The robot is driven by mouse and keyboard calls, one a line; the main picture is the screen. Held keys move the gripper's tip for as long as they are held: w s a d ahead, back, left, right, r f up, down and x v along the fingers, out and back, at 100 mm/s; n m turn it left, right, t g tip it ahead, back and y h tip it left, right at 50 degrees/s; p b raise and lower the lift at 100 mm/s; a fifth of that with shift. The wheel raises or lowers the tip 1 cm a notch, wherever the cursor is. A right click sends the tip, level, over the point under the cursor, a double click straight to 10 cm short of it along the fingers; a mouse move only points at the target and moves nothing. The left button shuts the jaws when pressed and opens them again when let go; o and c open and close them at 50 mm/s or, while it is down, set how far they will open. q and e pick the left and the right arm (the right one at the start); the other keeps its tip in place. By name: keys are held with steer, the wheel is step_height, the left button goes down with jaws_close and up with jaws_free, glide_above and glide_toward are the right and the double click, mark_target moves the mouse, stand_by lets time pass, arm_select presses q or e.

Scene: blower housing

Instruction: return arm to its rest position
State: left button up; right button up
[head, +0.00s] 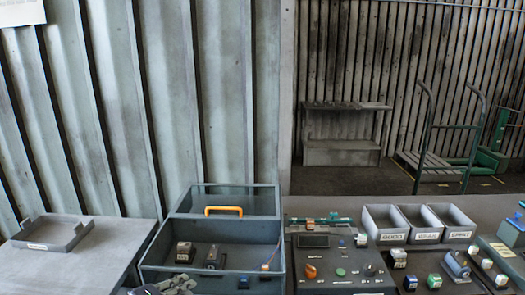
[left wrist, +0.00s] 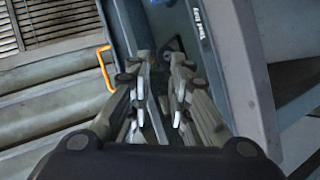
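My left gripper (head: 172,286) shows at the bottom edge of the head view, at the near left part of the open grey box (head: 150,262). In the left wrist view its two fingers (left wrist: 160,88) stand apart with a gap between them, and I see nothing held. The grey box wall with a white label (left wrist: 205,65) is close to the fingers there. Most of my left arm is out of the head view. My right gripper is in neither view.
The box has an orange handle (head: 223,208) at its back and small parts inside. A control panel (head: 340,262) and three labelled bins (head: 430,236) stand to the right. A shallow tray (head: 52,245) lies on the left table, otherwise mostly bare.

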arm_select(q)
steer(key=s+d+f+m+g+y, duration=0.1)
steer(key=s+d+f+m+g, duration=0.25)
steer(key=s, duration=0.55)
steer(key=s+f+m+g+y, duration=0.2)
steer(key=s+f+m, duration=0.2)
steer(key=s+f, duration=0.45)
steer(key=s+a+m+g+y, duration=0.3)
steer(key=s+m, duration=0.1)
steer(key=s, duration=1.3)
step_height(320, 180, down, 27)
steer(key=s+g, duration=0.1)
steer(key=s, duration=0.1)
steer(key=s+a+f+g+b, duration=0.1)
steer(key=s+a+f, duration=0.2)
steer(key=s+f, duration=1.3)
steer(key=shift+s+f+m+b, duration=0.3)
steer(key=shift+s+f+m, duration=0.05)
steer(key=shift+s+m, duration=0.15)
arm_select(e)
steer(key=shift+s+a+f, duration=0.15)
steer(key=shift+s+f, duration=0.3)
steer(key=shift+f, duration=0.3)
